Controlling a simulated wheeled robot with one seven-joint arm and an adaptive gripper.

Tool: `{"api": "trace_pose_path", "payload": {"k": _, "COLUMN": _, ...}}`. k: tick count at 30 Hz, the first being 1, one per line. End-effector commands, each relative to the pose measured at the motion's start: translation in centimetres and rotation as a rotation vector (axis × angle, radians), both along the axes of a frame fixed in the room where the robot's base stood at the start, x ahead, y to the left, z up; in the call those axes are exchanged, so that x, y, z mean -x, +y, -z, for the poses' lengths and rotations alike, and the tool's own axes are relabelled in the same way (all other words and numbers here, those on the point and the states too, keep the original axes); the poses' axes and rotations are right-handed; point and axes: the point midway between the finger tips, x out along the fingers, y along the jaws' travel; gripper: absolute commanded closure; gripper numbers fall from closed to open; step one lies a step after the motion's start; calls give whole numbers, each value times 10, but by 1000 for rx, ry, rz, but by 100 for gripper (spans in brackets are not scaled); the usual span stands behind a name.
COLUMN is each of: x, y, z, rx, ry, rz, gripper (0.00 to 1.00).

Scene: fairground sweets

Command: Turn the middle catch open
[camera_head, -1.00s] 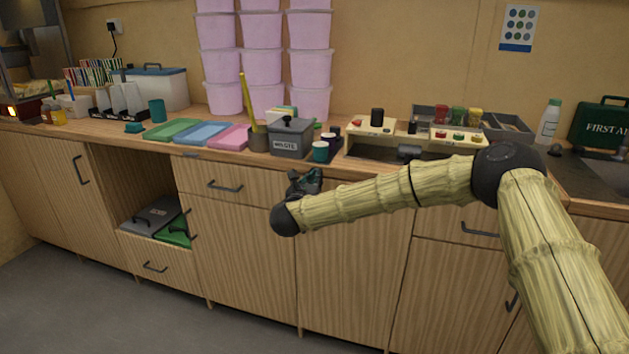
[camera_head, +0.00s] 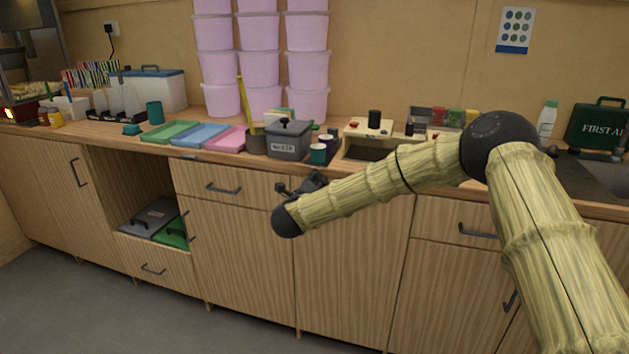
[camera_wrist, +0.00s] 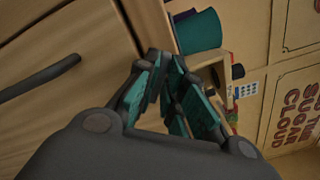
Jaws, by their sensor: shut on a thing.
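My gripper (camera_head: 304,184) is at the front of the counter, by the top of the wooden cabinet fronts (camera_head: 345,240), below the teal cup (camera_head: 318,154). In the wrist view, my gripper (camera_wrist: 164,66) has its teal-padded fingers drawn close together near the counter's edge. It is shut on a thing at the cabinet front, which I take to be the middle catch. The fingers hide the catch, so its angle cannot be told. No other catch can be made out clearly.
A drawer handle (camera_wrist: 40,78) is left of the fingers in the wrist view. The grey waste bin (camera_head: 289,140) and cream stand (camera_head: 372,146) are on the counter (camera_head: 150,140) above my gripper. An open cabinet bay lies left. The floor (camera_head: 80,300) in front is clear.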

Motion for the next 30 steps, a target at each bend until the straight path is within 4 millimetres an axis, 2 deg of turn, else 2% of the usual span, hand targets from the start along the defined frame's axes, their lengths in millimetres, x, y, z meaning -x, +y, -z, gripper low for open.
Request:
{"api": "trace_pose_path", "payload": {"k": 15, "x": 1, "y": -1, "z": -6, "rx": 432, "ry": 140, "rz": -1, "gripper": 100}}
{"api": "trace_pose_path", "payload": {"k": 30, "x": 1, "y": -2, "z": -7, "rx": 622, "ry": 203, "rz": -1, "gripper": 100}}
